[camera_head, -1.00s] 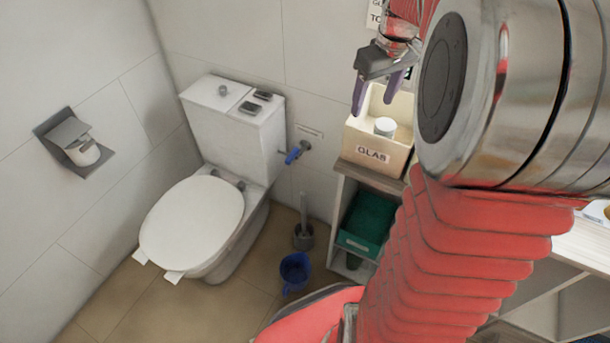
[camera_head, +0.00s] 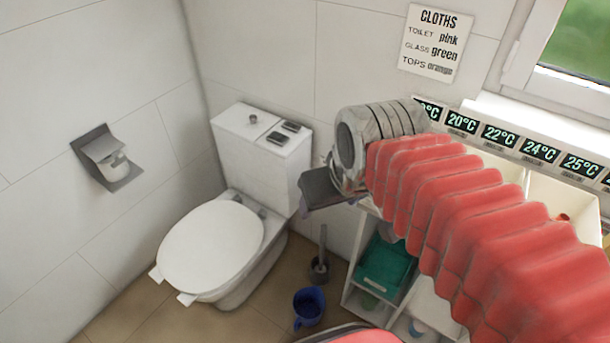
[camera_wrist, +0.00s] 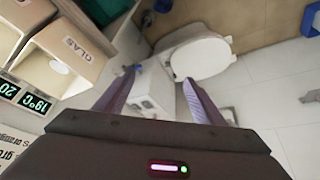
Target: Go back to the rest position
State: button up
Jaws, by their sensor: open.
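My gripper (camera_wrist: 155,92) shows in the wrist view with its two purple fingers spread apart and nothing between them. In the head view, my gripper (camera_head: 318,205) is beside the right edge of the toilet cistern, with its fingers partly hidden by its own body. My red-sleeved arm reaches in from the right and covers much of the cart and shelf behind it. Whether the gripper touches the cistern cannot be told from the head view.
The toilet (camera_head: 210,250) stands left of my gripper, with a brush (camera_head: 319,265) and a blue cup (camera_head: 308,305) on the floor. A green bin (camera_head: 385,265) sits in the shelf. In the wrist view, a box marked GLAS (camera_wrist: 75,45) lies at upper left. A window (camera_head: 575,50) is at upper right.

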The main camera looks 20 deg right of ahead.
jog(key=shift+s+a+f, duration=0.3)
jog(key=shift+s+a, duration=0.2)
jog(key=shift+s, duration=0.1)
jog(key=shift+s+a+f, duration=0.25)
jog(key=shift+s+a, duration=0.2)
jog(key=shift+s, duration=0.1)
